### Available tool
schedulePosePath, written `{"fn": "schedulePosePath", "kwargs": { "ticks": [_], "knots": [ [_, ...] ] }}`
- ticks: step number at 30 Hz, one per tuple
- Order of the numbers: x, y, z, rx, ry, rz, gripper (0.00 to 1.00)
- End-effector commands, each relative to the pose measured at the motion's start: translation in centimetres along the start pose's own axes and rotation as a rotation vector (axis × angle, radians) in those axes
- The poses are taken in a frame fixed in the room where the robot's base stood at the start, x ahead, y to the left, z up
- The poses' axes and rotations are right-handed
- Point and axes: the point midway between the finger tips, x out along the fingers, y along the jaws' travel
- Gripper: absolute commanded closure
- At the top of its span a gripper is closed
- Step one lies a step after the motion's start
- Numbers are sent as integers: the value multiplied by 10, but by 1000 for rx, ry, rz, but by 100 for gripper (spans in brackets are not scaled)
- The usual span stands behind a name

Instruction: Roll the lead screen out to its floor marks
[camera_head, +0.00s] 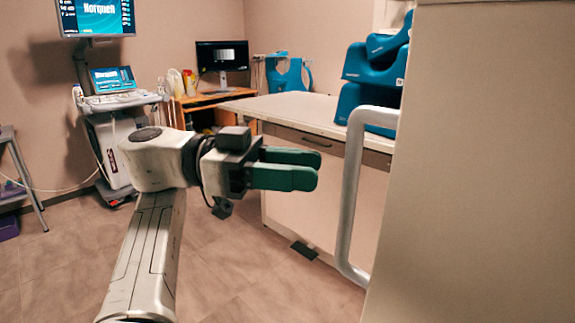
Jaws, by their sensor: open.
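A tall beige panel (480,170), which looks like the lead screen, fills the right side of the view, very close. A grey tubular handle (348,200) stands upright along its left edge. The panel's lower end and any wheels are out of view. My gripper (312,174) has green fingers and is open and empty. It points right toward the handle and appears apart from it, to its left. A small dark patch (304,251) lies on the floor by the cabinet base; I cannot tell if it is a floor mark.
A white-topped cabinet (290,108) with blue padded supports (372,75) stands behind the handle. An ultrasound cart (115,135) is at the left, beside a wooden desk (210,98) with a monitor. A metal-legged stand (20,170) is at far left. The tiled floor (235,265) in front is clear.

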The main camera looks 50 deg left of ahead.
Motion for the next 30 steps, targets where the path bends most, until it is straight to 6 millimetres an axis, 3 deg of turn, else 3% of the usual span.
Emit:
{"fn": "schedulePosePath", "kwargs": {
  "ticks": [20,30],
  "knots": [
    [-11,0,0,0,-1,-12,56],
    [3,-1,3,-11,21,-66,56]
  ]
}}
